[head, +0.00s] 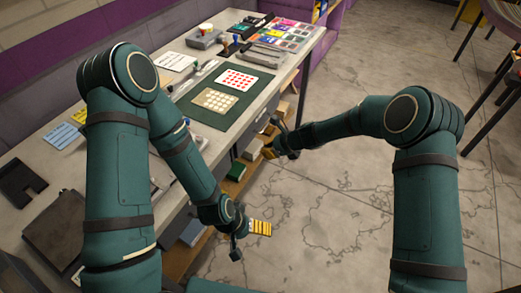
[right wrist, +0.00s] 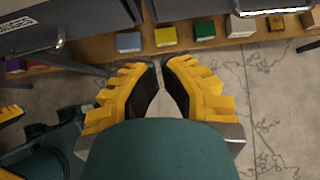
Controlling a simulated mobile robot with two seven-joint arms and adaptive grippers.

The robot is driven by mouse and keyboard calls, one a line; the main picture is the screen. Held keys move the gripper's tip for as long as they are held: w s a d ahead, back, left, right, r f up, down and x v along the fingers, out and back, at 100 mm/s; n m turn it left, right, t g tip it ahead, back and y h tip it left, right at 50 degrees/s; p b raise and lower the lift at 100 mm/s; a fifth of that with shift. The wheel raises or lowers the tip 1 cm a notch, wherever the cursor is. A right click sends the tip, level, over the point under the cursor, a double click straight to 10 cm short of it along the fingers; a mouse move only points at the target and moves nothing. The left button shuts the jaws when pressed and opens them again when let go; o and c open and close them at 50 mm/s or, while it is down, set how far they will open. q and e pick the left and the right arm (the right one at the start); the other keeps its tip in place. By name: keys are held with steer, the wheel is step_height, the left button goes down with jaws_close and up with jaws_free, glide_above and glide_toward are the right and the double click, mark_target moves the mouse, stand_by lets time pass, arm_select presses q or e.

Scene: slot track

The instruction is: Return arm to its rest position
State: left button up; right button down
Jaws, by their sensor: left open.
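My left gripper (head: 256,228) is open and empty, low in the head view, in front of the bench's front edge. My left arm (head: 118,170) reaches over the bench from the left side of the head view and slopes down to that gripper. My right gripper (head: 270,150) hangs over the floor beside the bench front, with my right arm (head: 430,200) bent behind it. In the right wrist view its yellow fingers (right wrist: 160,68) lean in toward each other with a narrow gap at the tips. Nothing shows between them. How far they are open is unclear.
The bench (head: 170,95) carries a green mat (head: 205,115) with a red-dotted card (head: 236,80) and a tan card (head: 215,100). Colored cards (head: 290,32) lie at the far end. A low shelf (right wrist: 75,65) holds several small boxes.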

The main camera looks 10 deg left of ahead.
steer(key=shift+d+r, duration=0.15)
steer(key=shift+d, duration=0.05)
steer(key=s+d+f+n+g+h, duration=0.1)
steer(key=s+d+f+n+h, duration=0.1)
steer(key=s+d+f+n, duration=0.3)
steer(key=s+d+f+n+h, duration=0.2)
steer(key=s+d+n, duration=0.1)
steer(key=s+d, duration=0.4)
steer(key=s+d+n, duration=0.3)
steer(key=s+n, duration=0.3)
steer(key=s, duration=0.1)
steer(key=s+d+n, duration=0.3)
steer(key=s+n, duration=0.2)
steer(key=s, duration=0.3)
steer(key=shift+d+n+h, duration=0.25)
steer(key=shift+n+h, duration=0.15)
steer(key=shift+r, duration=0.1)
